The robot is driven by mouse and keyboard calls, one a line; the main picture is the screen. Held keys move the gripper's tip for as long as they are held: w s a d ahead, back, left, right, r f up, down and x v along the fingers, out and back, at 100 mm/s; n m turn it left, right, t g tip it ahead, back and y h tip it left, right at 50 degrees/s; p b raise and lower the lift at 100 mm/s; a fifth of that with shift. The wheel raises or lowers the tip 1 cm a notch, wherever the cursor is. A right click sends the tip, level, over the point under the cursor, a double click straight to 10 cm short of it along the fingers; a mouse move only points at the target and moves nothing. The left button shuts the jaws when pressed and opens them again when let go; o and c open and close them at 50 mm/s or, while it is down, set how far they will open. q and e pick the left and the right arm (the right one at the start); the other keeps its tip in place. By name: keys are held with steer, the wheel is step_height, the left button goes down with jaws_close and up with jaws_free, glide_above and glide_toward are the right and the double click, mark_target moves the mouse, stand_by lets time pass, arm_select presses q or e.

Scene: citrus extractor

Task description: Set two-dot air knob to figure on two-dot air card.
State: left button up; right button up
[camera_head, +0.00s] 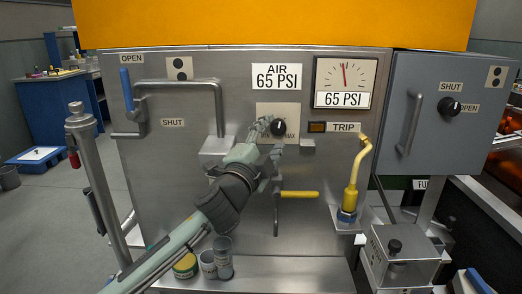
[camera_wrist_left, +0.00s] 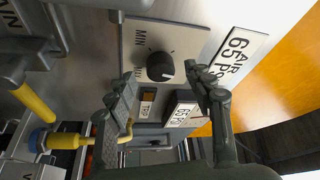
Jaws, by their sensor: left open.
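The black air knob (camera_head: 278,127) sits on a beige plate (camera_head: 291,110) on the steel panel. The wrist view shows the knob (camera_wrist_left: 160,66) with tick marks and the word MIN; a small light mark shows on its lower edge. The air card (camera_head: 277,77) above reads AIR 65 PSI; part of this card (camera_wrist_left: 237,52) shows in the wrist view. My left gripper (camera_head: 270,139) is open in front of the plate. Its fingers (camera_wrist_left: 164,88) appear either side of the knob, with no clear contact. My right gripper is not in view.
A gauge (camera_head: 345,78) right of the card has a near-upright needle and a 65 PSI label. A yellow-handled valve (camera_head: 299,194), a TRIP label (camera_head: 344,127) and a bent yellow lever (camera_head: 353,180) are close by.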

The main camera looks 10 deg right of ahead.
arm_select(q)
steer(key=v, duration=1)
